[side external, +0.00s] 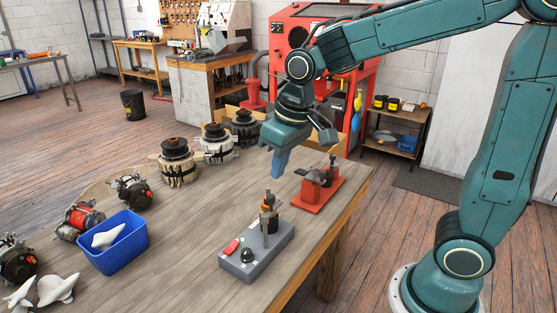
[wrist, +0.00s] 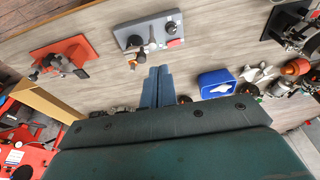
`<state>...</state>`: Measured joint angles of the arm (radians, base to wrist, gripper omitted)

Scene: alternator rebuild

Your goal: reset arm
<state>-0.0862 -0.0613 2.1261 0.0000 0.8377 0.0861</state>
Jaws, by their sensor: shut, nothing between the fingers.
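My gripper (side external: 279,172) is shut and empty. It hangs above the wooden table (side external: 190,262), behind the grey tester and left of the red fixture in the side view. In the wrist view its blue fingers (wrist: 157,73) lie side by side, pointing toward the grey tester. My arm is bent over the table from the right in the side view.
A grey tester (side external: 256,252) with an upright part and a red fixture (side external: 318,190) stand at the table's right. A blue bin (side external: 114,245) holds a white rag. Several alternators line the far and left sides. The table's middle is clear.

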